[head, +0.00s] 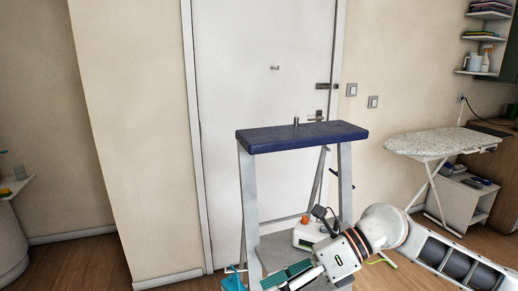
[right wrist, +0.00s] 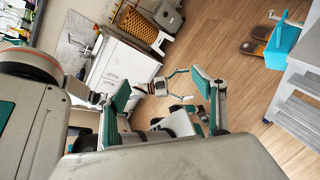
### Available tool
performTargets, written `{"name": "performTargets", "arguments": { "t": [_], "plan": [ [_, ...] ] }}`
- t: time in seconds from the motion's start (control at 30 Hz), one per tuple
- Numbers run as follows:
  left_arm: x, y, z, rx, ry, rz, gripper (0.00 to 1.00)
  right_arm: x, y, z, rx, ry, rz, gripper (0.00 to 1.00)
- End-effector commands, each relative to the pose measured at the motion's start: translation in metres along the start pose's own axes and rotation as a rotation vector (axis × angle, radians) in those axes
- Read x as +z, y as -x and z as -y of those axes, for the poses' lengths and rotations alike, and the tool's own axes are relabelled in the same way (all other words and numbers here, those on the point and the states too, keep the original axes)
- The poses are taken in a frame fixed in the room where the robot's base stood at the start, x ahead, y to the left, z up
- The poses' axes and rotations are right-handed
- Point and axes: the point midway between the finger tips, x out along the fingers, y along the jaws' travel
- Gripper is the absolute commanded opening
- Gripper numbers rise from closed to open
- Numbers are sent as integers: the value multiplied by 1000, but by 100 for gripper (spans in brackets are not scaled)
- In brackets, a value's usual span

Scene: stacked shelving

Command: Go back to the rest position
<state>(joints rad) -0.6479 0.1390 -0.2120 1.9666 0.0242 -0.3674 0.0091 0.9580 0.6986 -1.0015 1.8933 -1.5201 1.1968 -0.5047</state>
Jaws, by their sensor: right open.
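My right arm comes in from the lower right of the head view. Its gripper (head: 285,277) is low, in front of the stand's lower part, with green pads showing. In the right wrist view this gripper (right wrist: 162,92) is open, its two green-padded fingers wide apart with nothing held between them. A stand (head: 247,200) with a dark blue top (head: 335,135) is close by. A small grey upright object (head: 296,121) is on that top. My left gripper is not in the head view.
A teal basket (head: 233,283) is beside the stand's foot and also shows in the right wrist view (right wrist: 283,47). An ironing board (head: 435,143) stands at the right, a white door (head: 265,40) behind. Floor is open at left.

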Motion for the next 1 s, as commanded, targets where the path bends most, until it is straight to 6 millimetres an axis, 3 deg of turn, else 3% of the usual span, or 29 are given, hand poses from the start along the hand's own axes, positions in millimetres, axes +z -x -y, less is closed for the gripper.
{"name": "performTargets", "arguments": {
  "t": [0.1, 0.27, 0.43, 0.57, 0.67, 0.77, 0.9, 1.0],
  "plan": [
    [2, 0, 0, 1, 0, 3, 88, 13, -26, -24, 161, -147, 179, 69],
    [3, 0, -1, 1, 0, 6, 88, 35, -34, -35, 333, -380, 430, 69],
    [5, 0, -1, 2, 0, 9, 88, 46, -22, -15, 472, -681, 702, 69],
    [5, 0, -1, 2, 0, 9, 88, 35, -8, 21, 545, -945, 907, 69],
    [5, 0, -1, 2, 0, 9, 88, 10, 3, 56, 578, -1160, 1063, 69],
    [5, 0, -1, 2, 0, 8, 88, -29, 10, 94, 594, -1387, 1214, 69],
    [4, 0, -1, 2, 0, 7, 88, -110, 13, 141, 581, -1717, 1416, 69],
    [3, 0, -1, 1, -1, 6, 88, -176, 9, 162, 550, -1936, 1539, 69]
  ]
}}
